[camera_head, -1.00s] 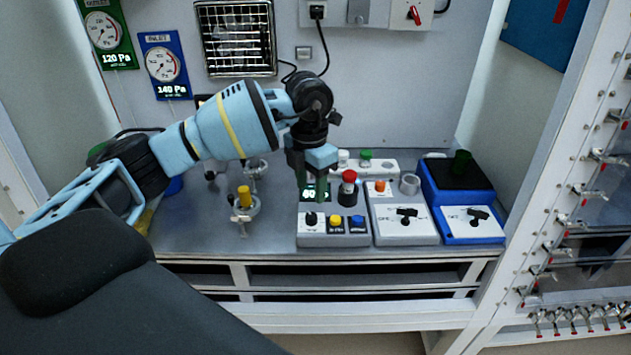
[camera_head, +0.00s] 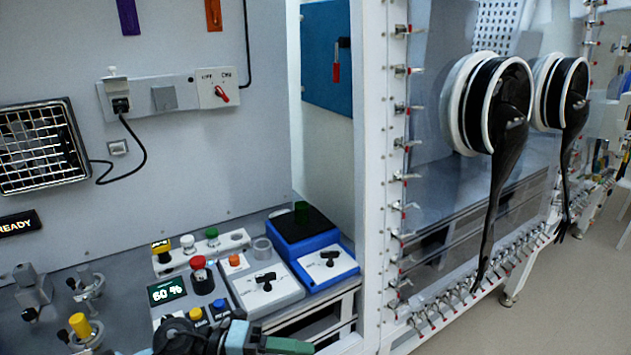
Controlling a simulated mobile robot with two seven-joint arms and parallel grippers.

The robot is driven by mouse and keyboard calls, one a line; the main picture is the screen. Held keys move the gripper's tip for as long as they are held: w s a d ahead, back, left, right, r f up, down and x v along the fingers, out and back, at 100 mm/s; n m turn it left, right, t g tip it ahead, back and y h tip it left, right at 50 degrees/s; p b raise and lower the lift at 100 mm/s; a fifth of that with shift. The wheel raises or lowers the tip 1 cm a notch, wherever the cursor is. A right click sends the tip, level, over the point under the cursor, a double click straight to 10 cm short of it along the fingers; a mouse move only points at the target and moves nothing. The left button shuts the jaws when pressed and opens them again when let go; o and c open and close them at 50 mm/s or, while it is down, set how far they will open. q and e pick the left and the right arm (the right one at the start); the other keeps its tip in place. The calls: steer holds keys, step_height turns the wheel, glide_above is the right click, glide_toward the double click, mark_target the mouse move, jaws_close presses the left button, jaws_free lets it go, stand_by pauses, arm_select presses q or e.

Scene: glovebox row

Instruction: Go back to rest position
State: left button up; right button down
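My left gripper (camera_head: 290,346) shows at the bottom edge of the head view, low in front of the control boxes. Its pale blue body and a green finger point to the right. Most of the arm is cut off by the lower edge, and I cannot tell whether the fingers are apart. I see nothing held in it. My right gripper is not in view.
Close behind the gripper are a control box with a display (camera_head: 167,291), a grey switch box (camera_head: 262,290) and a blue box (camera_head: 327,264). A yellow-topped valve (camera_head: 80,326) stands left. Gloveboxes with black gloves (camera_head: 505,150) line the right; floor (camera_head: 540,310) is open there.

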arm_select(q)
steer(key=s+a+f+n+t+y, duration=0.1)
steer(key=a+f+n+t+y, duration=0.45)
steer(key=n+t, duration=0.55)
steer(key=a+f+n+t+y, duration=0.4)
steer(key=f+n+t, duration=0.25)
steer(key=n, duration=0.85)
steer(key=s+a+f+n+g+y, duration=0.2)
steer(key=s+a+f+n+g, duration=0.1)
steer(key=s+f, duration=0.5)
steer(key=s+a+f+n+g+y, duration=0.3)
steer(key=s+a+f+n+g, duration=0.1)
steer(key=s+f, duration=0.4)
steer(key=shift+s+a+n+y, duration=0.4)
steer(key=shift+s+n, duration=0.1)
steer(key=shift+n, duration=0.4)
